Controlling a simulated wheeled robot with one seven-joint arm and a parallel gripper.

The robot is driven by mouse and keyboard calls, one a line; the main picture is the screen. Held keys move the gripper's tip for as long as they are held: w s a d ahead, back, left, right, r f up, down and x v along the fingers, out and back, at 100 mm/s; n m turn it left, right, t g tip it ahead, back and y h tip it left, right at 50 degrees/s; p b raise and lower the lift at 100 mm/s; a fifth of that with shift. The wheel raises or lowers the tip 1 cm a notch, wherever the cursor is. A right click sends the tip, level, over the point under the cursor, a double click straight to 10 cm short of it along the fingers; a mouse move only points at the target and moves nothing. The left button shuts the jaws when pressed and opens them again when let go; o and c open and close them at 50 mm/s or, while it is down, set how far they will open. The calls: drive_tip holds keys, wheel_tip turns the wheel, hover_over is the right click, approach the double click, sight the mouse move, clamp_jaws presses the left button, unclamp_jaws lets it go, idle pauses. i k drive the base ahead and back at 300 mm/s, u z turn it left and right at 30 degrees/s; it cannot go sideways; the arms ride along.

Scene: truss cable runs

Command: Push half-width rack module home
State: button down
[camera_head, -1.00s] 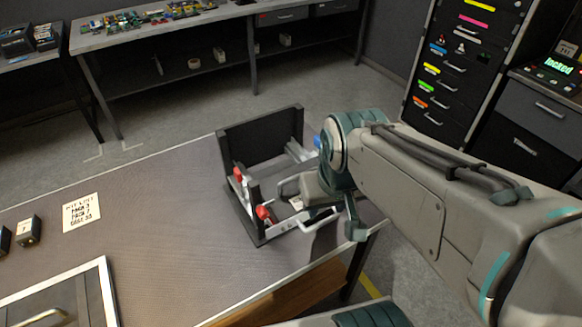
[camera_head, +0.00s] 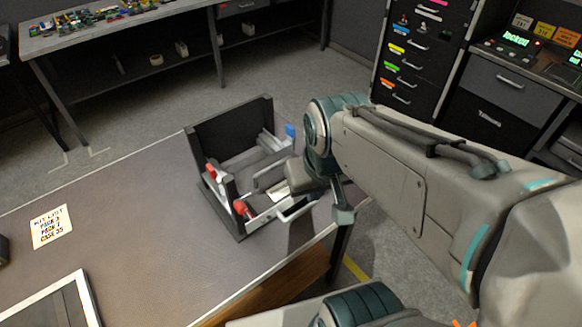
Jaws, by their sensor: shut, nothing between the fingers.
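The black open-topped rack (camera_head: 228,132) stands near the far right edge of the grey table. A grey module (camera_head: 256,160) sits low inside it, partly hidden by my gripper and the rack walls; how deep it sits is hard to tell. A pale bar handle (camera_head: 296,213) shows at the rack's near right side. My gripper (camera_head: 279,189) is shut and empty, reaching in from the right at the rack's open side. Whether it touches the module cannot be told.
Red knobs (camera_head: 242,208) stand on the rack's front, and a blue piece (camera_head: 290,131) at its far right. A note card (camera_head: 52,227) and framed panel (camera_head: 55,306) lie on the table's left. A drawer cabinet (camera_head: 412,60) stands behind. The table's middle is clear.

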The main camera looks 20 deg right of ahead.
sight(267, 183)
drive_tip(key=z, duration=1.15)
drive_tip(key=k, duration=0.8)
drive_tip(key=u, duration=0.7)
drive_tip(key=i, duration=0.5)
